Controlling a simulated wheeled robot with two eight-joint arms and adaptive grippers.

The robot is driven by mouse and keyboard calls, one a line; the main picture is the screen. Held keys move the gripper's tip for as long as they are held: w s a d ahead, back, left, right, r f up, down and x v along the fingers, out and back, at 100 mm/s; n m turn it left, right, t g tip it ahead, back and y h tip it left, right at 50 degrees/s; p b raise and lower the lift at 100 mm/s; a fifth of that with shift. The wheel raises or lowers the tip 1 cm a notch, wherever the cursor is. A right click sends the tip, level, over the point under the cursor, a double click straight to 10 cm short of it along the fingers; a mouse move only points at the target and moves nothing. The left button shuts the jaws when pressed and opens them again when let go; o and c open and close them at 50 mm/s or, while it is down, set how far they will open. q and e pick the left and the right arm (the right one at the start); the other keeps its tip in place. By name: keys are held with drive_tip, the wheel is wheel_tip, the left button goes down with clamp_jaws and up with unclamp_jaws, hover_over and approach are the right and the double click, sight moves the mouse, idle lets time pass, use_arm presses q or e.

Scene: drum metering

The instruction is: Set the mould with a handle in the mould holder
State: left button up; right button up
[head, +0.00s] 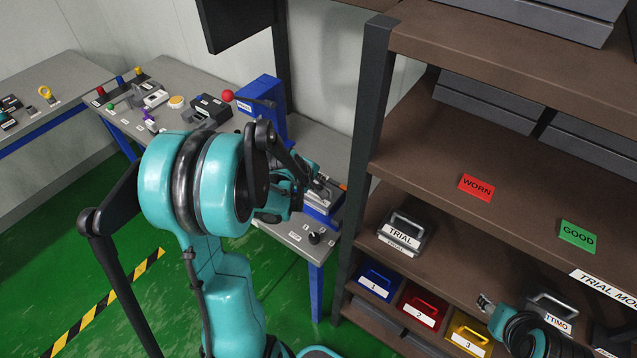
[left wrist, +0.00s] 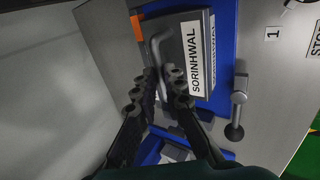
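A grey mould with a bar handle and a white SORINHWAL label (left wrist: 195,62) lies in the blue mould holder (left wrist: 226,32) in the left wrist view. In the head view the mould is small and partly hidden by my left arm, over the blue holder (head: 322,214) on the bench. My left gripper (left wrist: 165,78) has its fingers on either side of the handle, with a gap still showing between them; it is also at the mould in the head view (head: 312,182). My right gripper (head: 486,304) shows only in part at the lower right, and its fingers are unclear.
The shelf (head: 398,184) on the right holds a TRIAL mould (head: 402,236), another handled mould (head: 550,308), and blue, red and yellow numbered moulds below. Its upright stands close to the holder. A black-knobbed lever (left wrist: 237,108) sits beside the holder.

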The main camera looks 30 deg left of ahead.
use_arm(q)
drive_tip(key=o, duration=0.4)
drive_tip(key=shift+o, duration=0.2)
drive_tip(key=v, duration=1.2)
